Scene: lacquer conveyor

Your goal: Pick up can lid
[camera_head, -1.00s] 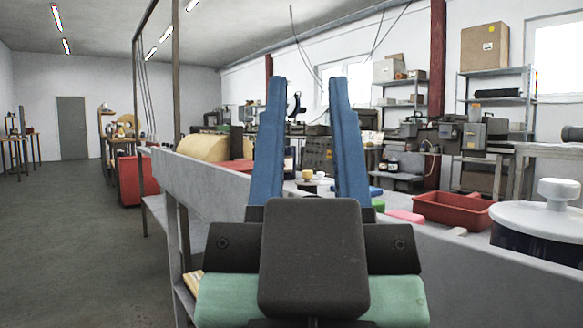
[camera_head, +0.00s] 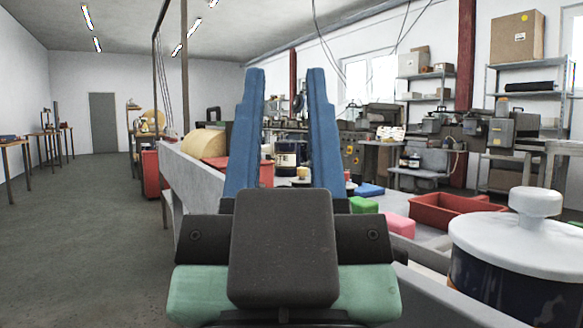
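The white can lid (camera_head: 530,238) with a round knob on top sits on a dark blue can (camera_head: 510,290) at the right edge, close to the camera. The can's lower part is cut off by the frame. My gripper (camera_head: 286,82) has two blue fingers, spread apart with nothing held between them. It is left of the lid, clearly apart from it, and its fingers point away from the camera. A second, smaller dark can with a pale label (camera_head: 286,160) shows farther off, between the fingers.
A red tray (camera_head: 450,212), a pink block (camera_head: 400,225), a green block (camera_head: 364,205) and a blue item (camera_head: 369,190) lie on the long grey surface. A pale roll (camera_head: 202,143) is farther back. Open floor (camera_head: 80,225) lies to the left.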

